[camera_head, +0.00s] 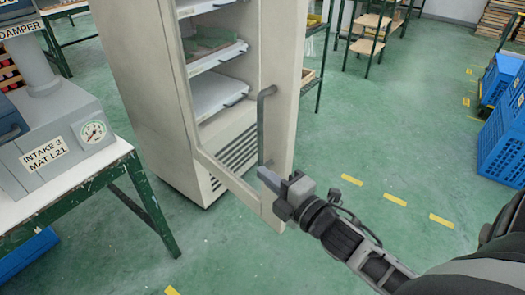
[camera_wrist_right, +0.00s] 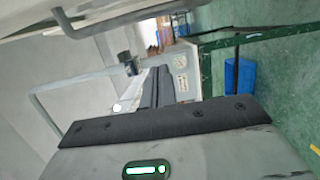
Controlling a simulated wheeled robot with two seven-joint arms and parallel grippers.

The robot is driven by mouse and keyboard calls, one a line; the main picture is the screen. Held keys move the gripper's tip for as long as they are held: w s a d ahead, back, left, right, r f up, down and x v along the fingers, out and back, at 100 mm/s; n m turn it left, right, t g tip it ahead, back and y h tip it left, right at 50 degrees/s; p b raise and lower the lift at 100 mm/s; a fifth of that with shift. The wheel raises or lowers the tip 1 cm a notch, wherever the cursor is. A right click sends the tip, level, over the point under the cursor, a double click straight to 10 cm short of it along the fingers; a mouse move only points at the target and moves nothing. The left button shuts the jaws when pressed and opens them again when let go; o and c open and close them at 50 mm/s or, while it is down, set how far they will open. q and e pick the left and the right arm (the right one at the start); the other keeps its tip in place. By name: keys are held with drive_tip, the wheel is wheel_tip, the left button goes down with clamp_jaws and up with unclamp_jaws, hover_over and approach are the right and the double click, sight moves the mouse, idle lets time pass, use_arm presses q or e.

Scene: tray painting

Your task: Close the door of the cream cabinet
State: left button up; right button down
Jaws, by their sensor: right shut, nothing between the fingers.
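The cream cabinet (camera_head: 140,75) stands at the centre of the head view. Its door (camera_head: 280,130) stands partly open, swung toward me, with a wide pale stile and a bottom rail. A grey vertical bar handle (camera_head: 261,125) is on the stile. Shelves show inside through the door frame. My right gripper (camera_head: 264,176) is shut and empty, its fingertips by the lower end of the handle, in front of the door. I cannot tell if they touch it. The shut fingers (camera_wrist_right: 165,88) also show in the right wrist view. My left gripper is out of view.
A green-legged table (camera_head: 125,160) with a grey gauge unit (camera_head: 55,130) stands at left, close to the cabinet. Blue crates (camera_head: 502,135) are at far right. Shelving stands behind. Green floor right of the door is clear.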

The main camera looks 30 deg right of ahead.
sight(259, 157)
drive_tip(key=w, duration=0.2)
drive_tip(key=w+d, duration=0.1)
drive_tip(key=w, duration=0.1)
drive_tip(key=w+p, duration=0.1)
drive_tip(key=w, duration=0.1)
drive_tip(key=shift+w+d, duration=0.2)
drive_tip(key=shift+d, duration=0.1)
drive_tip(key=shift+w+d, duration=0.25)
drive_tip(key=shift+d, duration=0.35)
